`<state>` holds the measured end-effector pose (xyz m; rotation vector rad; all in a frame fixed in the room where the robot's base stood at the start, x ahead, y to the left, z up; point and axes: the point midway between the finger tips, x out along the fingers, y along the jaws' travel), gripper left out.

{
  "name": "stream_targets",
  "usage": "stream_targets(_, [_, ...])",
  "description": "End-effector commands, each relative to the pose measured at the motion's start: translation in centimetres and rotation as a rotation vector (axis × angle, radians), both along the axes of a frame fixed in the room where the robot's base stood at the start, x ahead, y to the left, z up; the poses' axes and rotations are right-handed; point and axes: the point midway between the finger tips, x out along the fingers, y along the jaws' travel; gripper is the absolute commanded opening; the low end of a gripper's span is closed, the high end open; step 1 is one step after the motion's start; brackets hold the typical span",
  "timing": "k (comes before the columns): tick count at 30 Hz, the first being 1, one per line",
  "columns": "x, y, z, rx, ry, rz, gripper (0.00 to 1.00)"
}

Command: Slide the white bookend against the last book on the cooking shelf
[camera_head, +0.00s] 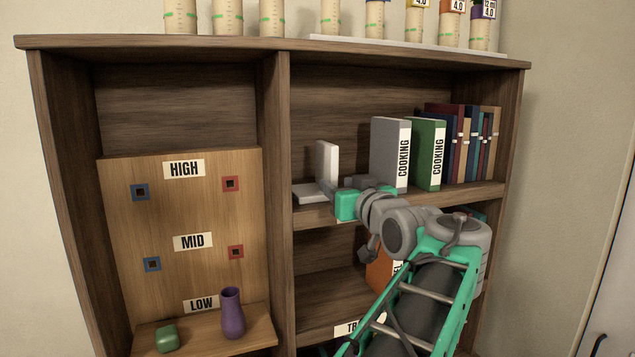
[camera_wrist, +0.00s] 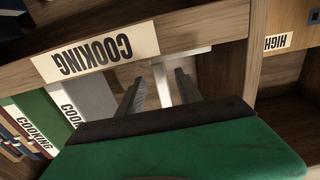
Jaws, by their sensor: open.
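The white bookend (camera_head: 328,164) stands upright on the upper middle shelf, its flat base (camera_head: 308,193) reaching left. A gap separates it from the grey COOKING book (camera_head: 388,152), the nearest book on its right; a green COOKING book (camera_head: 426,150) stands beyond. My gripper (camera_head: 338,186) is at the shelf's front edge, low by the bookend. In the wrist view, my gripper (camera_wrist: 160,80) is open, its two fingers apart with the white bookend (camera_wrist: 161,88) showing between them. I cannot tell whether either finger touches it.
Several thinner books (camera_head: 475,145) fill the shelf's right end. A COOKING label (camera_wrist: 95,50) is on the shelf edge. A wooden divider (camera_head: 275,140) stands left of the bookend. A purple vase (camera_head: 232,315) and a green object (camera_head: 168,339) stand in the left bay. Jars line the top.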

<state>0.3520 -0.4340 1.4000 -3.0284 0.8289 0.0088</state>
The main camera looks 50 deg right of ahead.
Motion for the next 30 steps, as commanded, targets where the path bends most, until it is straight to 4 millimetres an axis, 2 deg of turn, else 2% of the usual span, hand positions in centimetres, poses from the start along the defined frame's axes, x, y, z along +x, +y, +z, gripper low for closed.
stream_targets(10, [-0.2,-0.1,0.2,-0.003,-0.003,-0.003,0.42])
stream_targets(14, [0.3,-0.3,0.3,-0.003,-0.003,-0.001,0.42])
stream_targets(24, [5.1,-3.0,0.5,-0.002,-0.003,0.002,0.42])
stream_targets(30, [6.5,-4.0,0.2,-0.002,-0.002,-0.001,0.42])
